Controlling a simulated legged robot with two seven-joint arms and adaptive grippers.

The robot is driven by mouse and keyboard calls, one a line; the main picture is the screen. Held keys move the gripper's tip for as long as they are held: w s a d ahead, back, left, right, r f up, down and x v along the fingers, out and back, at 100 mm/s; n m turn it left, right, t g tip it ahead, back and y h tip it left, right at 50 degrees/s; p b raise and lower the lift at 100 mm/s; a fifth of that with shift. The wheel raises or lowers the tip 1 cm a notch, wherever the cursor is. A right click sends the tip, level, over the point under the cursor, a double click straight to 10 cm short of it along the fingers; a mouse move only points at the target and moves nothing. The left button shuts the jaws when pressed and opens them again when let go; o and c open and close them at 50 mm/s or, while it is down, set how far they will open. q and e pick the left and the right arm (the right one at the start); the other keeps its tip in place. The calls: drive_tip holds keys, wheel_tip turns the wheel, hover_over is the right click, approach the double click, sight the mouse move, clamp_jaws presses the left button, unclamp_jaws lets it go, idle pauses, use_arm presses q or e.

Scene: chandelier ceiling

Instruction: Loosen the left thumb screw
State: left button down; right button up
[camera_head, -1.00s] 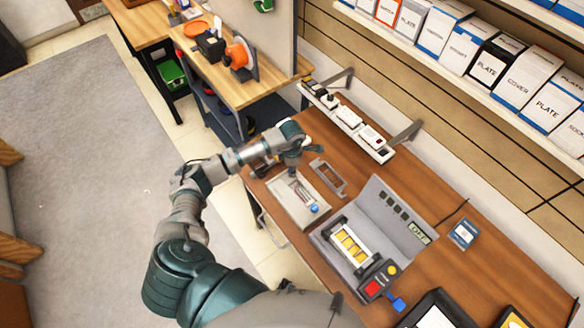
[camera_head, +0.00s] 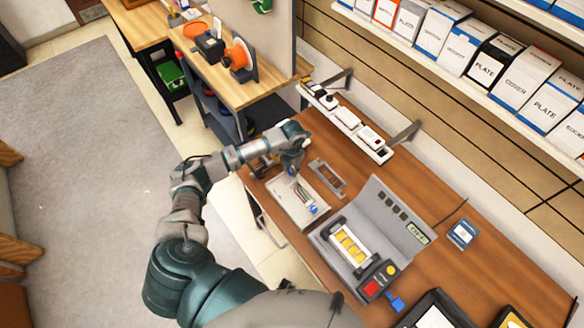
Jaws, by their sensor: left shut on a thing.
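My left gripper (camera_head: 291,169) points down over the upper left end of a grey fixture plate (camera_head: 296,205) on the wooden bench. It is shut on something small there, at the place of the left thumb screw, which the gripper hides. A blue thumb screw (camera_head: 313,209) shows at the lower right end of the plate. Dark strips, likely wires, lie in the plate's middle. My right gripper is out of the picture.
A flat metal frame (camera_head: 327,177) lies just right of the plate. A grey test panel (camera_head: 391,222) with yellow parts and red and yellow buttons stands further right. A white strip of switches (camera_head: 347,120) runs along the back. Boxes fill the wall shelf.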

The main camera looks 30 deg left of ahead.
use_arm(q)
drive_tip(key=n, duration=0.3)
drive_tip(key=n+p, duration=0.1)
drive_tip(key=n, duration=0.1)
drive_tip(key=shift+s+f+n, duration=0.2)
drive_tip(key=shift+s+n, duration=0.05)
drive_tip(key=shift+n, duration=0.05)
drive_tip(key=n+p, duration=0.1)
drive_tip(key=n, duration=0.4)
drive_tip(key=shift+g+p, duration=0.3)
drive_tip(key=shift+p, duration=0.1)
drive_tip(key=n+p, duration=0.2)
drive_tip(key=n, duration=0.3)
drive_tip(key=shift+n, duration=0.4)
drive_tip(key=shift+n+h+p, duration=0.3)
drive_tip(key=shift+n+p, duration=0.9)
drive_tip(key=shift+n, duration=0.8)
drive_tip(key=c, duration=1.1)
unclamp_jaws()
drive_tip(key=shift+o, duration=1)
drive_tip(key=shift+w, duration=0.2)
